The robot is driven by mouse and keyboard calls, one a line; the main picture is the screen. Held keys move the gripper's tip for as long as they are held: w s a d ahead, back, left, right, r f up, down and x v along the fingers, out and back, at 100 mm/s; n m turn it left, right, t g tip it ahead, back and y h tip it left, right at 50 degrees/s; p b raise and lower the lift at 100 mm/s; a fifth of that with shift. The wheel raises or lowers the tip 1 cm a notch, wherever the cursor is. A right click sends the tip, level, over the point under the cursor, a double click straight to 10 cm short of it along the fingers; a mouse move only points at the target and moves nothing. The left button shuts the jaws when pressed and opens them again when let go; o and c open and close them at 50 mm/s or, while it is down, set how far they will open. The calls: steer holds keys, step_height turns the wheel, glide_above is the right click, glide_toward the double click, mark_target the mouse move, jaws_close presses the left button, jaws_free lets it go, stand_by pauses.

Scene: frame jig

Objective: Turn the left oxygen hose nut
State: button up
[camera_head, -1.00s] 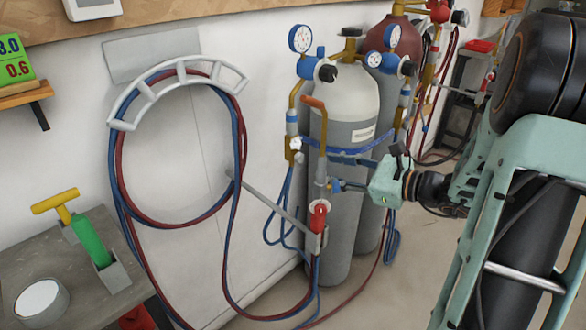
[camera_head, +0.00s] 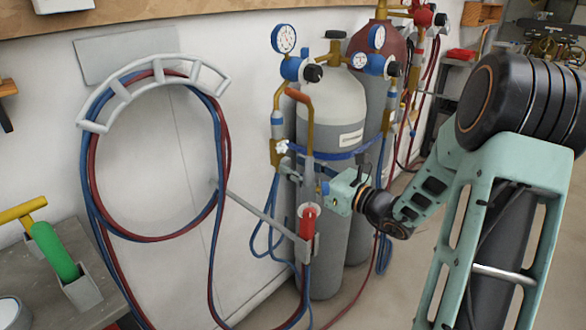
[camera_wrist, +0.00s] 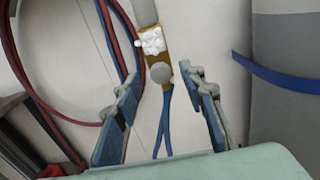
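The left oxygen hose line hangs from a brass block (camera_head: 277,152) with a white knob (camera_head: 283,147), below a blue regulator (camera_head: 296,69). In the wrist view the white knob (camera_wrist: 152,41) sits on the brass block, with a grey round fitting (camera_wrist: 161,73) below it, probably the hose nut. Blue hoses (camera_wrist: 166,125) run down from it. My gripper (camera_wrist: 158,80) is open, its two fingers on either side of the grey fitting's line; I cannot tell the depth gap. In the head view my gripper (camera_head: 322,188) is partly behind the torch.
Grey cylinders (camera_head: 334,118) stand behind. Red and blue hoses (camera_head: 92,190) hang on a grey wall rack (camera_head: 120,88). A bench (camera_head: 70,300) is at lower left.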

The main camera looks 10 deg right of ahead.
steer(key=shift+x, duration=0.85)
steer(key=shift+c, duration=0.5)
jaws_close()
